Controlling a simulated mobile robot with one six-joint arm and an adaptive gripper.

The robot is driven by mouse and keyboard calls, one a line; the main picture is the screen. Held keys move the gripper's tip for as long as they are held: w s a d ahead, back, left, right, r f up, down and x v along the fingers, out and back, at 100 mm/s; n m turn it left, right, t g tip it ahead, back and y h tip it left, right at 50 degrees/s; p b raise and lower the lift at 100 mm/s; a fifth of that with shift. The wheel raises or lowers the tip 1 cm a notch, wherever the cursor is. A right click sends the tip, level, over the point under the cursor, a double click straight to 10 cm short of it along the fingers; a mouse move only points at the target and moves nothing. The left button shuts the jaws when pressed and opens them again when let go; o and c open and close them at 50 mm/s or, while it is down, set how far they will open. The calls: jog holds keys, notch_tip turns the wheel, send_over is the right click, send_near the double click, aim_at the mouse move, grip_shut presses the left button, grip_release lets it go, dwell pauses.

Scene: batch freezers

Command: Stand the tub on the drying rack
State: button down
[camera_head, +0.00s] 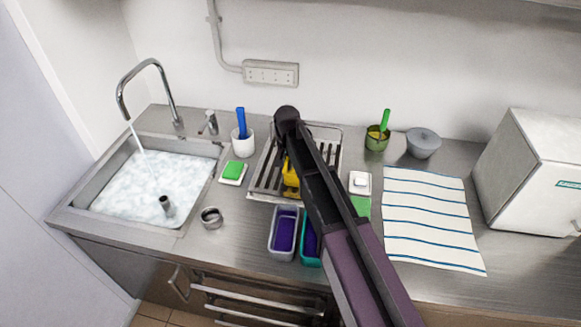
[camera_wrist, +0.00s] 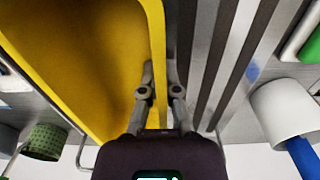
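A yellow tub (camera_wrist: 95,50) fills the left of the wrist view, and a small part of the tub (camera_head: 290,174) shows in the head view beside my arm. My gripper (camera_wrist: 160,72) has one finger on each side of the tub's wall and looks shut on it. The drying rack (camera_head: 263,178) is a slatted metal rack at the back middle of the counter. The tub is at or over the rack; my arm hides most of it, so I cannot tell whether it touches the slats.
A water-filled sink (camera_head: 150,185) with a running tap is left. A grey tub (camera_head: 283,232) and teal tub (camera_head: 310,262) stand in front. Right are a green cup (camera_head: 376,141) and striped cloth (camera_head: 425,215).

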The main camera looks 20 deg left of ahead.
jog(key=shift+f, duration=0.15)
jog(key=c, duration=0.8)
grip_release()
jog(key=shift+r, duration=0.25)
notch_tip(320, 180, up, 12)
jog(key=p, duration=1.2)
jog(key=shift+a+f, duration=0.1)
dwell(0.3)
